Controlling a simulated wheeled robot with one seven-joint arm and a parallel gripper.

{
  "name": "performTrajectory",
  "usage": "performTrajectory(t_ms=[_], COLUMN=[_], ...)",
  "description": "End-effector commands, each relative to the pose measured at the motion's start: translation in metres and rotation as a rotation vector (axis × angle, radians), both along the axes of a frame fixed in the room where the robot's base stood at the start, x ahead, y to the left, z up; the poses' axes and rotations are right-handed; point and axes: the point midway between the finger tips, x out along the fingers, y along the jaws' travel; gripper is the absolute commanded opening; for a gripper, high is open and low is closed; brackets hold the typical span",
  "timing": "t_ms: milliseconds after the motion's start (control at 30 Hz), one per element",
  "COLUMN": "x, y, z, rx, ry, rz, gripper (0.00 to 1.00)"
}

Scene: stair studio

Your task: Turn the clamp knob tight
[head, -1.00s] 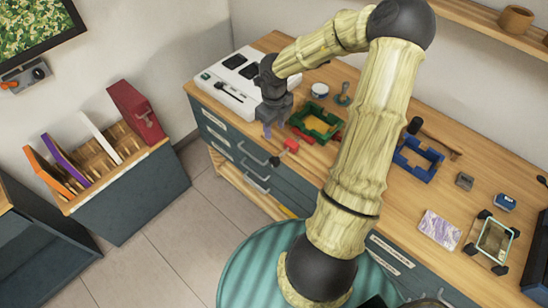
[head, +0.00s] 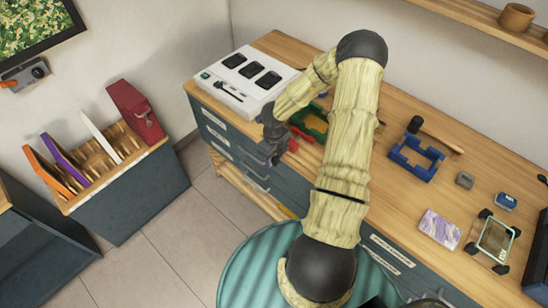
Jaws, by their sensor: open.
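A small red clamp (head: 293,146) sits at the front edge of the workbench, mostly covered by my gripper in the head view. Its dark knob is hidden behind the gripper. My gripper (head: 274,160) is open, just to the left of the red part and over the bench's front edge, above the drawer fronts. Whether its fingers are around the knob or only beside it, I cannot tell.
A green frame (head: 312,124) lies behind the clamp, partly covered by my arm. A white device (head: 240,82) with black pads stands at the bench's left end. A blue frame (head: 416,158) lies to the right. Drawers (head: 222,140) are below the edge.

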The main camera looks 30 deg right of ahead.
Motion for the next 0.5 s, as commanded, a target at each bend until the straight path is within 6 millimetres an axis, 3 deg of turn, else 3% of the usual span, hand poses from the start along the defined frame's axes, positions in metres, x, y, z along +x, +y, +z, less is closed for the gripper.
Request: performTrajectory(t_ms=[367, 500], x=[-0.0001, -0.0001], y=[0.0001, 0.0004], z=[-0.0083, -0.0081], rx=[0.0, 0.0], ry=[0.0, 0.0], rz=[0.0, 0.0], gripper=[0.44, 0.18])
